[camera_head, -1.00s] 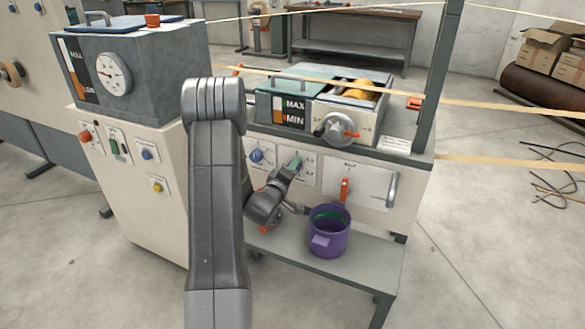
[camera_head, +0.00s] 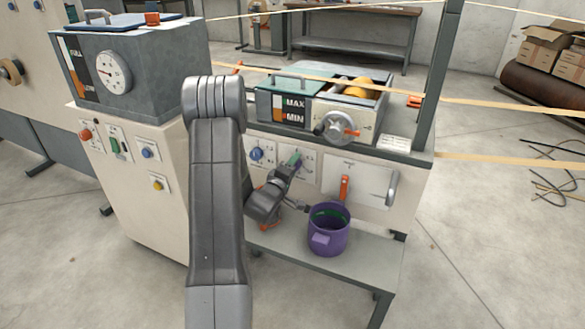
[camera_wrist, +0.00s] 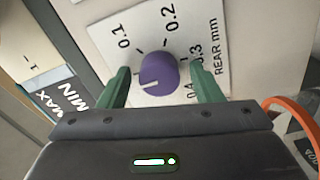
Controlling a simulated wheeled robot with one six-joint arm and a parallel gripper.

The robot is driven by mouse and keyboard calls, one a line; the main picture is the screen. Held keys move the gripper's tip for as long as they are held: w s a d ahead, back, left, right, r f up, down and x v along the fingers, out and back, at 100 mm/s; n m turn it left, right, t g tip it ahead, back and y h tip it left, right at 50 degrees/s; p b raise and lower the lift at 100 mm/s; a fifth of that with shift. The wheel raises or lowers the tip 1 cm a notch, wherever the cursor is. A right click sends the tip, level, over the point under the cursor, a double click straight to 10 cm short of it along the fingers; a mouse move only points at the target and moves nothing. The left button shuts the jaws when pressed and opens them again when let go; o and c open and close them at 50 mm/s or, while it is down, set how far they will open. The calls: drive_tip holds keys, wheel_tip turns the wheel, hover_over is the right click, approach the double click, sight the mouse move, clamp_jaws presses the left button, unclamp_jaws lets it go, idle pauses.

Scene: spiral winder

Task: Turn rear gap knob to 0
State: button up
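The rear gap knob (camera_wrist: 158,75) is purple and round, on a white plate (camera_wrist: 112,28) marked 0.1, 0.2, 0.3, 0.4 and "REAR mm". A white line on the knob points toward the lower left of the wrist view, away from these four numbers. No 0 mark is visible. My gripper (camera_wrist: 160,82) is open, with one green finger on each side of the knob and a small gap at both sides. In the head view my gripper (camera_head: 294,160) is at the machine's front panel and hides the knob.
A blue knob (camera_head: 257,154) is left of my gripper. A purple pot (camera_head: 329,230) stands on the shelf (camera_head: 372,262) below right. An orange-red lever (camera_head: 345,187) and a grey handle (camera_head: 392,188) are farther right. An orange ring (camera_wrist: 285,103) shows at the right of the wrist view.

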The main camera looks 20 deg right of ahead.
drive_tip(key=p+v, duration=0.1)
drive_tip(key=v, duration=1.2)
drive_tip(key=shift+s+a, duration=0.25)
drive_tip(key=shift+s, duration=0.05)
drive_tip(key=b+x, duration=0.1)
drive_tip(key=x, duration=1.2)
drive_tip(key=shift+w+d, duration=0.25)
drive_tip(key=shift+w, duration=0.05)
drive_tip(key=shift+s, duration=0.1)
